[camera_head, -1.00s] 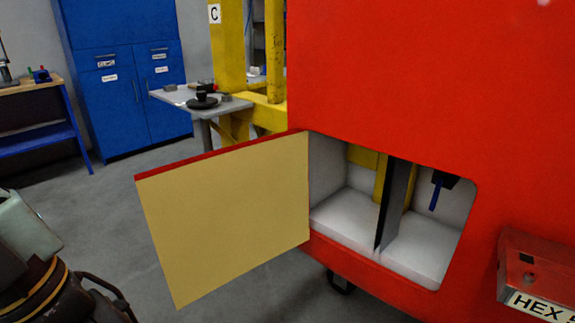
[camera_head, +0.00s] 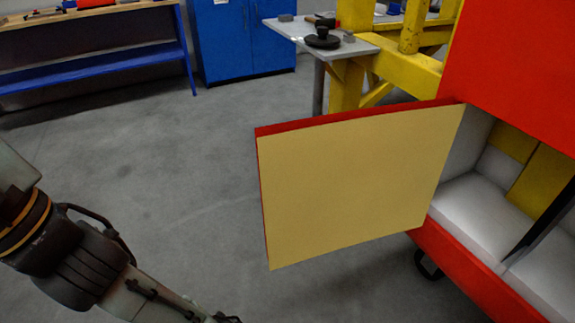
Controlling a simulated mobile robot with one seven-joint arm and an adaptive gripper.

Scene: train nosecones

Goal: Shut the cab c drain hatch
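The drain hatch (camera_head: 350,185) stands swung wide open, with its pale yellow inner face toward me and a thin red edge along its top and left side. It is attached at its right side to the red cab (camera_head: 515,65), beside the opening. The open compartment (camera_head: 480,195) is white inside, with a yellow part and a dark upright divider, and is cut off by the right edge of the view. My arm shows at the lower left, apart from the hatch. My gripper is not in view.
A yellow frame (camera_head: 412,75) and a small grey table (camera_head: 330,45) with a black round object stand behind the hatch. A blue cabinet (camera_head: 240,40) and a workbench (camera_head: 90,60) are at the back. The grey floor left of the hatch is clear.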

